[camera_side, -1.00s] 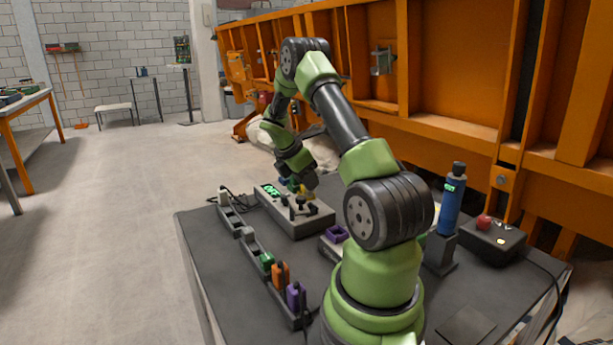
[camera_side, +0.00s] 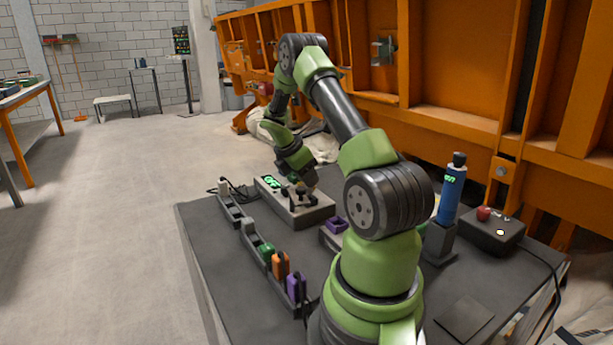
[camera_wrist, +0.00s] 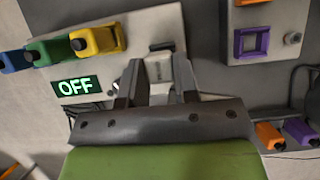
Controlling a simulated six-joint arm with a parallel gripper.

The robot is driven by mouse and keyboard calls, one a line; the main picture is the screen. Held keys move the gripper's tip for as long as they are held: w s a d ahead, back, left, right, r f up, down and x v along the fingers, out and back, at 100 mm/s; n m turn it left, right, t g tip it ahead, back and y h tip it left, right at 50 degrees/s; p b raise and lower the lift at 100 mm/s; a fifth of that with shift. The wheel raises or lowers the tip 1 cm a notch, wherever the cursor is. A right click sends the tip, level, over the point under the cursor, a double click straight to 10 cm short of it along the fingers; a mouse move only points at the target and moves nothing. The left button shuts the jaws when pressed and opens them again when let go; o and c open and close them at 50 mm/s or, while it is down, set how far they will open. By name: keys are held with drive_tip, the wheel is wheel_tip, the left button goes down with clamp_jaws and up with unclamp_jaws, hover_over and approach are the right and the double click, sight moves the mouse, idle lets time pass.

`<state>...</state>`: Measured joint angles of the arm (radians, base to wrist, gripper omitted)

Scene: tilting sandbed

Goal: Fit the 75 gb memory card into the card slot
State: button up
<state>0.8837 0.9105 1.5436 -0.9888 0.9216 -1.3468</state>
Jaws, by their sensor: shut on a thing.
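My gripper (camera_wrist: 160,88) is shut on a pale grey memory card (camera_wrist: 158,72), seen between its two dark fingers in the wrist view. Its printed label is too blurred to read. The card's far end is close to a dark slot-like opening (camera_wrist: 162,46) on the grey panel box (camera_wrist: 140,22). I cannot tell whether the card touches or enters it. In the side view my gripper (camera_side: 301,196) is low over the same box (camera_side: 312,217), and the card there is too small to make out.
The box has a green OFF display (camera_wrist: 77,86) and blue, green and yellow plugs (camera_wrist: 95,40). A purple socket (camera_wrist: 252,42) is on a neighbouring unit. A dark rack (camera_side: 257,251) holds orange (camera_side: 280,265) and purple (camera_side: 297,287) pieces. A blue bottle (camera_side: 451,200) stands right of my arm.

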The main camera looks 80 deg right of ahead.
drive_tip(key=shift+f, duration=1.15)
idle(0.4)
drive_tip(key=shift+r, duration=0.1)
drive_tip(key=shift+r, duration=0.75)
drive_tip(key=shift+f, duration=0.75)
idle(0.9)
drive_tip(key=o, duration=1.1)
drive_tip(key=shift+c, duration=0.2)
drive_tip(key=v, duration=1)
